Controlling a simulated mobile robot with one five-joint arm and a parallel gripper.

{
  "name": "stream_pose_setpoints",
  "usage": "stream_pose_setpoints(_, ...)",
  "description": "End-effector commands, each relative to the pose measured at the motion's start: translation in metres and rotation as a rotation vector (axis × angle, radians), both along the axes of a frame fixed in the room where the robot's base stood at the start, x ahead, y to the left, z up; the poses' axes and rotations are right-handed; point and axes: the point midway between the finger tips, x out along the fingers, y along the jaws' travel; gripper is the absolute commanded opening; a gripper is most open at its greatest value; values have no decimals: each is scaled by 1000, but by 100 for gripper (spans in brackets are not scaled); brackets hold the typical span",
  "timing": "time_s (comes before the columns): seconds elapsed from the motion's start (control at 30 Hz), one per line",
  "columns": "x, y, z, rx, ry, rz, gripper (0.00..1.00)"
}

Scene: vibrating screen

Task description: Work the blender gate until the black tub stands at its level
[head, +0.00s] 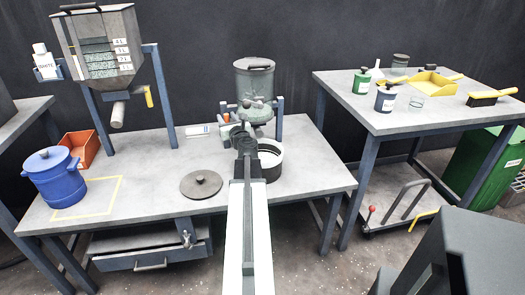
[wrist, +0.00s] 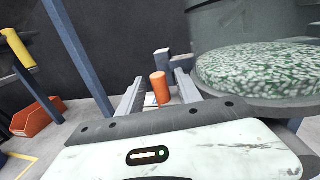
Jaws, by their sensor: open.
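The blender (head: 254,82) is a grey-green vessel held in a blue frame at the back of the middle bench. Its speckled green and white lower part (wrist: 255,70) fills the right of the wrist view. My gripper (wrist: 158,92) is open beside the blender. An orange cylindrical handle (wrist: 160,88), seemingly the gate's, shows between the fingers. I cannot tell whether they touch it. The tub's level mark cannot be made out.
A dark round lid (head: 201,184) lies left of the tub. A blue pot (head: 54,178) and an orange bin (head: 80,148) stand at the bench's left, under a hopper (head: 98,45). A second table (head: 385,118) stands at the right. The bench's front middle is clear.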

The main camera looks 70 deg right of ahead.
Motion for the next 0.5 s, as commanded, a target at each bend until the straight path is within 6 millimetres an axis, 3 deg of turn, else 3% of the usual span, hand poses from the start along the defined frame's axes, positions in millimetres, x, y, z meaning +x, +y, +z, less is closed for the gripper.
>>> stream_pose_setpoints(0.5, -40, 38, 0, 0, 0, 0, 41)
